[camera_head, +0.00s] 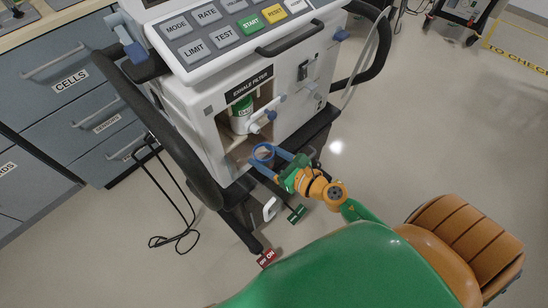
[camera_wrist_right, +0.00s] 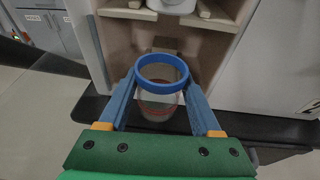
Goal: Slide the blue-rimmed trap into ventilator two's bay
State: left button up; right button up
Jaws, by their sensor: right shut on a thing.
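The blue-rimmed trap (camera_wrist_right: 161,72) is a clear cup with a blue ring on top and a red line lower down. It also shows in the head view (camera_head: 263,152). My right gripper (camera_wrist_right: 160,95) is shut on it, a blue finger on each side. The trap is upright in front of the open bay (camera_wrist_right: 205,48) under the label EXHALE FILTER. In the head view the bay (camera_head: 232,147) holds a green-labelled white part (camera_head: 241,112) up inside. My left gripper is not in view.
The bay has pale rails (camera_wrist_right: 218,12) on its side walls near the top. A dark base ledge (camera_wrist_right: 275,128) runs below the bay. A black handle bar (camera_head: 165,130) stands left of the ventilator. Drawers (camera_head: 75,85) are at the left, and a black cable (camera_head: 178,215) lies on the floor.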

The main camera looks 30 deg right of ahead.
jog(key=w, duration=0.2)
jog(key=w+a, duration=0.1)
jog(key=w, duration=0.1)
jog(key=w+a, duration=0.1)
jog(key=w, duration=0.2)
jog(key=shift+a, duration=0.15)
jog(key=shift+w+f, duration=0.25)
jog(key=shift+w+a+f, duration=0.1)
jog(key=shift+f, duration=0.1)
jog(key=shift+f+b, duration=0.15)
jog(key=shift+b, duration=0.2)
